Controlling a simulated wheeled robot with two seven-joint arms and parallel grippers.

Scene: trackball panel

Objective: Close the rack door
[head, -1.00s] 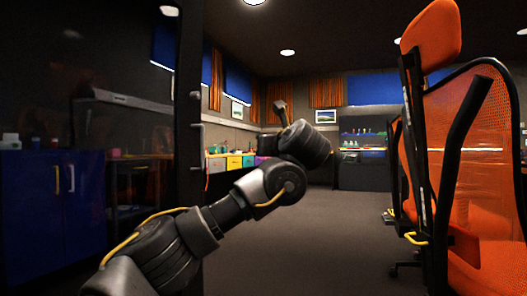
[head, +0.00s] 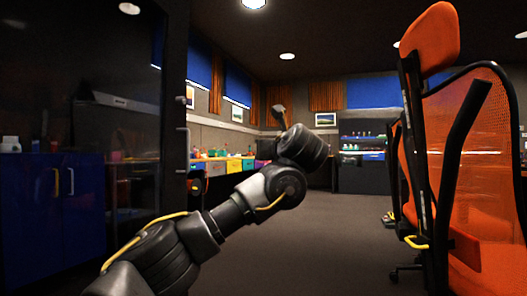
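The rack door (head: 130,120) is a large dark, see-through glass panel with a black frame, filling the left of the head view. Its free edge (head: 172,120) stands upright, with a metal handle (head: 184,150) on it. The door stands ajar or open; its hinge side and the rack body cannot be made out. My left arm rises from the bottom left, in front of the door's lower edge. What seems to be my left gripper (head: 279,114) points up and away, right of the handle and apart from it. Its fingers cannot be made out. My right gripper is out of view.
An orange mesh office chair (head: 485,170) stands close on the right. A blue cabinet (head: 50,215) shows through the glass. A counter with coloured drawers (head: 233,165) and a dark shelf unit (head: 363,178) stand behind. The grey floor (head: 320,240) in the middle is clear.

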